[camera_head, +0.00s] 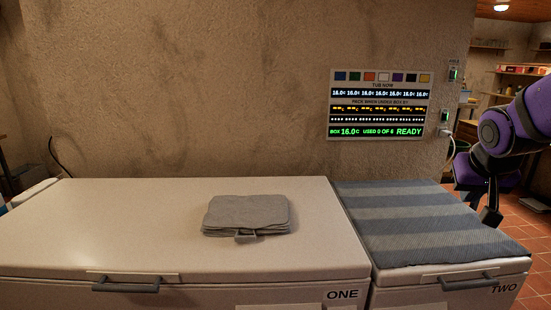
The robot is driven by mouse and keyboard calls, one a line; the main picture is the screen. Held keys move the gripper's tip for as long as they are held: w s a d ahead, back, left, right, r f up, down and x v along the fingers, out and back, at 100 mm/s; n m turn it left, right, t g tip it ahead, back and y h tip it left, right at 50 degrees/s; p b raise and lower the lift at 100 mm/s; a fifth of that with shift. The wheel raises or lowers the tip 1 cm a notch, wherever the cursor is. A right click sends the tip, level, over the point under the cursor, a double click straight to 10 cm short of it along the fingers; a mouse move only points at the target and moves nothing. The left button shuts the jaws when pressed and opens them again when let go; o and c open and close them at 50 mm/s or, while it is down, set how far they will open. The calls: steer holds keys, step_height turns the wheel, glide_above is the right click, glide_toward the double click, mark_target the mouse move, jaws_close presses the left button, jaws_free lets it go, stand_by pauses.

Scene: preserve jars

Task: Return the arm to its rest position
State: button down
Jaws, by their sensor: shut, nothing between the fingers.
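My purple arm (515,125) is at the right edge of the view, beside and above the right end of the chest freezer marked TWO. It is folded, and its upper part runs out of the picture. My gripper (490,215) shows as a small dark shape under the arm, pointing down behind the far right corner of that freezer. It is shut and holds nothing visible. Its fingertips are small and partly hidden by the freezer.
A white chest freezer ONE (110,225) has its lid shut, with a folded grey cloth (247,214) on it. Freezer TWO (400,275) is shut under a striped grey mat (420,218). A display panel (379,104) hangs on the wall. Tiled floor (535,225) shows at right.

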steer(key=s+a+r+n+y, duration=0.1)
steer(key=s+a+r, duration=0.1)
steer(key=s+a, duration=0.3)
steer(key=s+a+r+n+y, duration=0.1)
steer(key=s+a, duration=0.4)
steer(key=s, duration=0.6)
step_height(320, 180, up, 2)
steer(key=shift+s+a+r+n+g+y, duration=0.2)
steer(key=shift+s+n+g+y, duration=0.15)
steer(key=shift+n, duration=0.45)
